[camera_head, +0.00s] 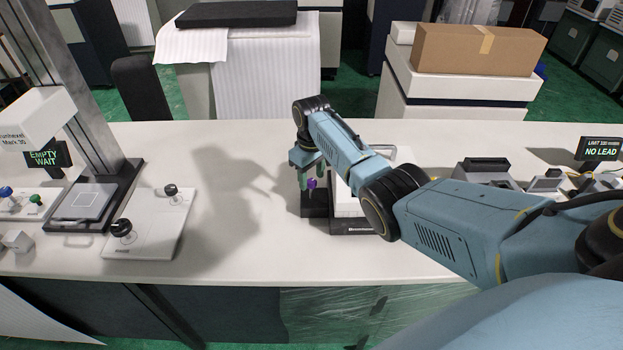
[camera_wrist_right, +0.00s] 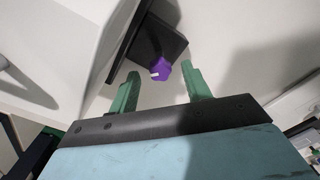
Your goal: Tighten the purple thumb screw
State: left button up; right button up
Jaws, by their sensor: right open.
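The purple thumb screw (camera_head: 312,183) stands at a dark block (camera_head: 313,204) on the left side of a white device (camera_head: 347,203) near the middle of the bench. My right gripper (camera_head: 311,181) is open over it, with its green fingers pointing down. In the right wrist view the purple screw (camera_wrist_right: 161,69) shows between and slightly beyond the two green fingertips (camera_wrist_right: 162,73), with gaps on both sides. The wrist view shows a white mark on the screw. My left gripper is in neither view.
A stand with a display (camera_head: 47,156) and a white plate with black knobs (camera_head: 150,225) are at the left. Small instruments (camera_head: 483,170) and a "NO LEAD" display (camera_head: 600,149) are at the right. The bench (camera_head: 235,235) left of the device is clear.

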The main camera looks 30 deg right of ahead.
jog(key=shift+f, duration=0.5)
jog(key=c, duration=1)
